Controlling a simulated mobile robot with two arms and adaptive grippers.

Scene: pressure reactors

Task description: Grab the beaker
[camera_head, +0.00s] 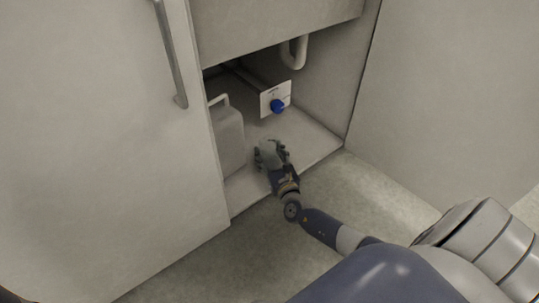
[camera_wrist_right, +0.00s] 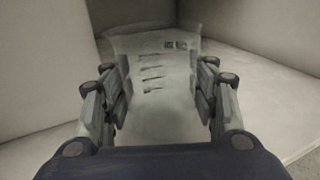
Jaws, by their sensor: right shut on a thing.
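The beaker (camera_wrist_right: 160,82) is clear, with dark graduation marks and a small dark label near its rim. It fills the middle of the right wrist view. My right gripper (camera_wrist_right: 162,100) is shut on it, with one finger against each side. In the head view my right gripper (camera_head: 270,152) is inside the open cabinet, just above the front part of its floor. The beaker is hard to make out there, as the gripper mostly covers it. I cannot tell whether the beaker touches the cabinet floor. My left gripper is not in view.
A pale jerrycan (camera_head: 228,135) stands at the left inside the cabinet. A white panel with a blue knob (camera_head: 277,106) and a curved pipe (camera_head: 295,54) are behind and above. The cabinet door (camera_head: 110,130) is at the left. The cabinet floor (camera_head: 318,146) is clear at the right.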

